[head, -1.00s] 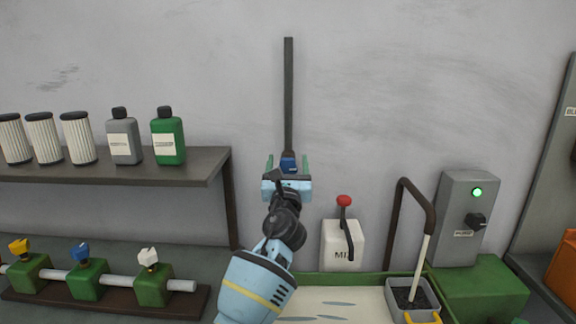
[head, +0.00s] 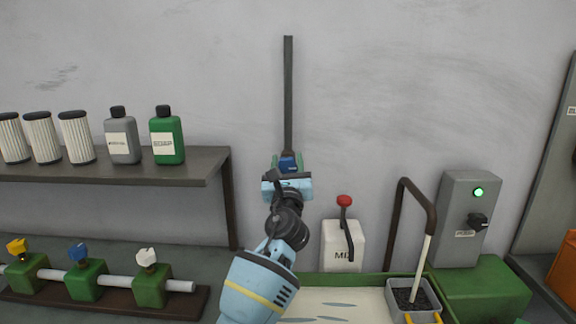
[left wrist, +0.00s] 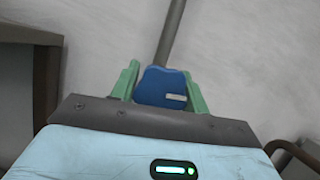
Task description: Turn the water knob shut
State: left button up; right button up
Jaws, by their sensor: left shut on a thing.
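The water knob (head: 287,161) is blue and sits at the lower end of a dark vertical pipe (head: 288,95) on the grey wall. In the left wrist view the blue knob (left wrist: 160,85) has a small pale mark at its lower right. My left gripper (head: 287,164) is up at the knob, its green fingers on either side. In the left wrist view the left gripper (left wrist: 161,88) is shut on the knob. The knob's lower part is hidden behind the gripper. My right gripper is not in view.
A shelf (head: 195,168) with filters and bottles is at the left. Below it is a pipe with yellow, blue and white valves (head: 88,280). A red-topped lever box (head: 343,245), a tray (head: 335,300) and a grey switch box (head: 470,215) are at the right.

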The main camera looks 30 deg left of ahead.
pick_arm(q)
jog(key=n+y, duration=0.1)
jog(key=n, duration=0.1)
jog(key=n+g+b, duration=0.1)
jog(key=n, duration=0.1)
jog(key=shift+f+n+y, duration=0.2)
jog(key=shift+n+y, duration=0.1)
jog(key=shift+y, duration=0.1)
jog(key=n+g, duration=0.1)
jog(key=n, duration=0.1)
jog(key=n+g+y, duration=0.1)
jog(key=n, duration=0.2)
jog(key=shift+r+g+y+b, duration=0.1)
jog(key=shift+g+y+b, duration=0.2)
jog(key=n+g, duration=0.1)
jog(key=n, duration=0.2)
jog(key=shift+n, duration=0.3)
jog(key=n+g, duration=0.2)
jog(key=n, duration=0.2)
jog(key=shift+r+p, duration=0.1)
jog(key=shift+p, duration=0.25)
jog(key=n+g, duration=0.1)
jog(key=n, duration=0.2)
jog(key=shift+s+a+p, duration=0.1)
jog(key=shift+p, duration=0.25)
jog(key=shift+n, duration=0.3)
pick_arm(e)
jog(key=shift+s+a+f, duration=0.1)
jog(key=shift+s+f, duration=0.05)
